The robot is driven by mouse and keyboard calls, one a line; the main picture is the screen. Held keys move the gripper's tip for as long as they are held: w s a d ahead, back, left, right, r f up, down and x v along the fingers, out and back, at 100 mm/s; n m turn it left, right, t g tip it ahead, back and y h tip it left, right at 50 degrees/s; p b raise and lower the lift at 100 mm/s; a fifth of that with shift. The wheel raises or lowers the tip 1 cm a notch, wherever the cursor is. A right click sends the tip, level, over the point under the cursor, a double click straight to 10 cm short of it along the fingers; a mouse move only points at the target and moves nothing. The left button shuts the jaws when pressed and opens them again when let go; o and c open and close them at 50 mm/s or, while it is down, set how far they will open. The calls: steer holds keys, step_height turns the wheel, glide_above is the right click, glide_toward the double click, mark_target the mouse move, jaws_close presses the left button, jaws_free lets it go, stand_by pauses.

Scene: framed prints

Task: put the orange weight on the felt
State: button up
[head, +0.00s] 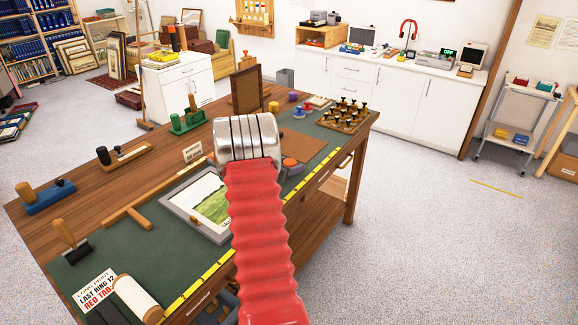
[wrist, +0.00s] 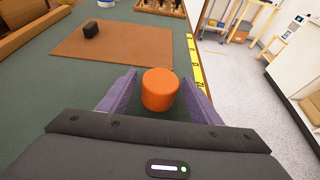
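The orange weight (wrist: 160,89) is a short upright cylinder in the wrist view, between the two purple fingers of my gripper (wrist: 160,92). Narrow gaps show between it and the fingers, so the gripper looks open around it. In the head view the weight (head: 289,163) is partly hidden behind my red arm. A brown rectangular sheet, which looks like the felt (wrist: 150,55), lies on the green mat beyond the weight. A small black object (wrist: 90,29) sits on its left part. The brown sheet (head: 305,147) also shows in the head view.
The green mat (head: 190,247) covers the front of the wooden bench (head: 75,205), with a yellow ruler (head: 205,282) along its edge. A framed landscape print (head: 205,205) lies left of my arm. A wooden rack of dark-knobbed pieces (head: 343,115) stands beyond the brown sheet.

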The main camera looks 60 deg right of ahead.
steer(key=shift+r, duration=0.1)
steer(key=shift+w+a+r, duration=0.1)
steer(key=shift+a+r, duration=0.1)
steer(key=shift+a, duration=0.25)
steer(key=v, duration=1.1)
stand_by(0.3)
